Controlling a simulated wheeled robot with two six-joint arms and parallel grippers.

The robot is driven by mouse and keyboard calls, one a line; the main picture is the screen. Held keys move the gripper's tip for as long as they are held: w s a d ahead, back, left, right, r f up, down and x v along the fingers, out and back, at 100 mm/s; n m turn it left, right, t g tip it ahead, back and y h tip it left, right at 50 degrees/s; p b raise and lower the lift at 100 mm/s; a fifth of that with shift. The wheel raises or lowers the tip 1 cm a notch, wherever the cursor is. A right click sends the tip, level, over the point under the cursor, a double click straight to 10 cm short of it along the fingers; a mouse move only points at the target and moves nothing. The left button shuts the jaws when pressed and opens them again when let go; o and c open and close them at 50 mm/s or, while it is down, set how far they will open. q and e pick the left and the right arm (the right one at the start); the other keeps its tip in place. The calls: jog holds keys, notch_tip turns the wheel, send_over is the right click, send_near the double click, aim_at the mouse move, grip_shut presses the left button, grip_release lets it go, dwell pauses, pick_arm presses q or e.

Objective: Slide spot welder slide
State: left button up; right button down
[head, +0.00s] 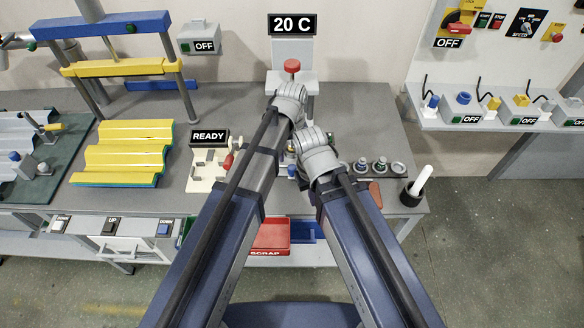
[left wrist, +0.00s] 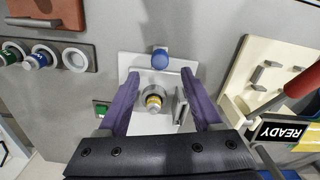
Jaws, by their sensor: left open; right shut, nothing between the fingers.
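I cannot tell for sure which part is the spot welder slide. In the left wrist view a white plate (left wrist: 133,62) carries a blue knob (left wrist: 160,58), a grey ring with a yellow centre (left wrist: 153,98) and a small metal upright (left wrist: 181,112). My left gripper (left wrist: 160,78) is open, its purple fingers on either side of these parts, with nothing clearly gripped. In the head view my left gripper (head: 289,100) is the higher one, and its fingers are hidden. My right gripper (head: 314,146) is lower and shut; its fingertips are hidden. My arms cover most of the plate there.
A cream fixture with a READY sign (head: 210,137) and red handle stands left of my grippers. A tray of rings (head: 380,167) and a black cup (head: 411,194) are to the right. A red-knobbed stand (head: 292,66) under the 20 C sign is behind. Yellow corrugated sheet (head: 124,150) lies left.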

aim_at(292, 167)
pick_arm(q)
notch_tip(292, 167, down, 6)
jog(key=b, duration=0.5)
jog(key=shift+f+b, duration=0.2)
jog(key=shift+b, duration=0.1)
jog(key=shift+r, duration=0.1)
grip_shut()
